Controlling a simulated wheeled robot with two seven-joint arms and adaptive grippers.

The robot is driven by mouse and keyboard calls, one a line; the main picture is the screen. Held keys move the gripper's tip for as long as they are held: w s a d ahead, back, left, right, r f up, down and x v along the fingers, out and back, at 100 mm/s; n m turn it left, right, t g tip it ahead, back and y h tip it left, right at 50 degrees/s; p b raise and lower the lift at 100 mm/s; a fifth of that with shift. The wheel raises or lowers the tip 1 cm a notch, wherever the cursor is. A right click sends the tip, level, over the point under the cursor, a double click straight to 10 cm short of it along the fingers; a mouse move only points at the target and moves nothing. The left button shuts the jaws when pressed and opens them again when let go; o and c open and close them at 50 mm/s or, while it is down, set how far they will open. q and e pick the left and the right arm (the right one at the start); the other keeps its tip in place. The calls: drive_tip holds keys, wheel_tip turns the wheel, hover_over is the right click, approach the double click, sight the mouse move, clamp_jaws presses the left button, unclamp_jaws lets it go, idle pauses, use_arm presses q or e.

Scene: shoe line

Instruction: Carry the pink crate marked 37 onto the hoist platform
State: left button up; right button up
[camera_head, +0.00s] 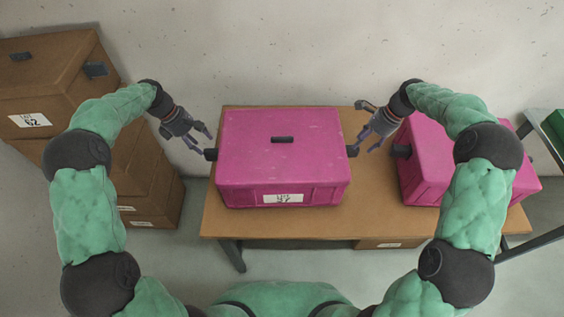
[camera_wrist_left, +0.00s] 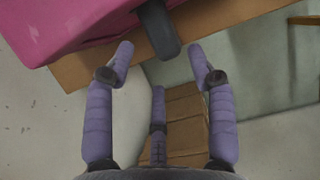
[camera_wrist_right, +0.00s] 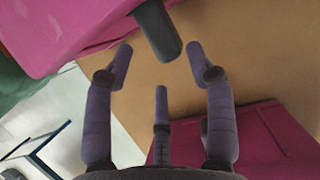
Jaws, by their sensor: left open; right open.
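The pink crate (camera_head: 248,150) sits closed on a wooden table in the head view. Its white label reads what looks like 37, and a dark handle sticks out at each side. My left gripper (camera_head: 203,146) is open beside the left handle (camera_head: 211,154). In the left wrist view the handle (camera_wrist_left: 158,30) lies just beyond and between the open fingertips (camera_wrist_left: 161,50). My right gripper (camera_head: 361,146) is open beside the right handle (camera_head: 352,151). In the right wrist view that handle (camera_wrist_right: 157,30) shows just beyond and between the fingertips (camera_wrist_right: 160,50). I cannot make out the hoist platform.
A second pink crate (camera_head: 428,170) stands to the right on the same table (camera_head: 300,222), partly behind my right arm. Brown boxes (camera_head: 60,75), one marked 62, are stacked at the left. A metal frame (camera_head: 535,238) with a green item (camera_head: 556,128) is at the far right.

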sight(207, 149)
use_arm(q)
drive_tip(key=x, duration=0.6)
drive_tip(key=shift+d+f, duration=0.15)
drive_tip(key=shift+f, duration=0.15)
use_arm(e)
drive_tip(key=x, duration=0.6)
drive_tip(key=shift+a+f, duration=0.1)
drive_tip(key=shift+f, duration=0.3)
use_arm(q)
clamp_jaws()
use_arm(e)
clamp_jaws()
drive_tip(key=shift+w+r, duration=0.1)
